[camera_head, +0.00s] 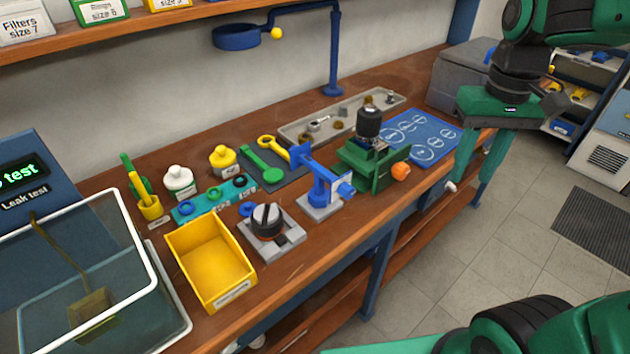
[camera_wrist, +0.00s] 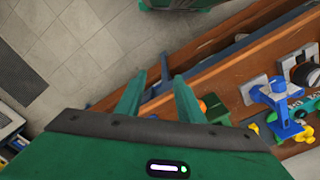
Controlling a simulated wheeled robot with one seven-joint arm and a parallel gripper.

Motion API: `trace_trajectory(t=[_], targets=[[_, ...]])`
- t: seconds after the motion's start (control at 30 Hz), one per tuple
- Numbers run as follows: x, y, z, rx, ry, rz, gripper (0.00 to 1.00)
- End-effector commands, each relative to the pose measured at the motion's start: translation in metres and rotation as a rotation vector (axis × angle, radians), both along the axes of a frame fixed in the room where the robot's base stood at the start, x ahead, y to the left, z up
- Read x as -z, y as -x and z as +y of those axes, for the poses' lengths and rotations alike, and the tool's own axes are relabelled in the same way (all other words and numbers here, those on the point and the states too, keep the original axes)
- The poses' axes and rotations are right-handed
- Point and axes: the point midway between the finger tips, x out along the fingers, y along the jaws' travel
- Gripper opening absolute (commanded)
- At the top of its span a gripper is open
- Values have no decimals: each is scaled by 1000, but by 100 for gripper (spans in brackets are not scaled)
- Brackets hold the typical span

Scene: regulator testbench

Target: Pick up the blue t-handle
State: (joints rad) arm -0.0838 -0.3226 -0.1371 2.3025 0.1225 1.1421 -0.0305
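My gripper (camera_head: 473,184) is beyond the bench's front edge at the right, pointing down, well away from the blue piece. Its two green fingers are apart with nothing between them, as the wrist view also shows (camera_wrist: 157,84).
A green fixture (camera_head: 370,175) with a black top and orange knob stands between my gripper and the blue piece. A black knob on a grey plate (camera_head: 283,245) and a yellow bin (camera_head: 210,262) are to the left. A blue board (camera_head: 440,146) lies at the right.

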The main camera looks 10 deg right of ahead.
Motion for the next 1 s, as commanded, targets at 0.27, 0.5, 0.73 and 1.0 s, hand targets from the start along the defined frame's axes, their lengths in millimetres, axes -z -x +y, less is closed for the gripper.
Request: trace_trajectory(t=[0.27, 0.5, 0.73, 1.0], targets=[[-41, -76, 157, -443, 0, 0, 34], [-57, -83, 255, -672, -7, 3, 34], [-46, -82, 276, -722, -8, 6, 34], [-9, -81, 275, -719, -8, 6, 34]])
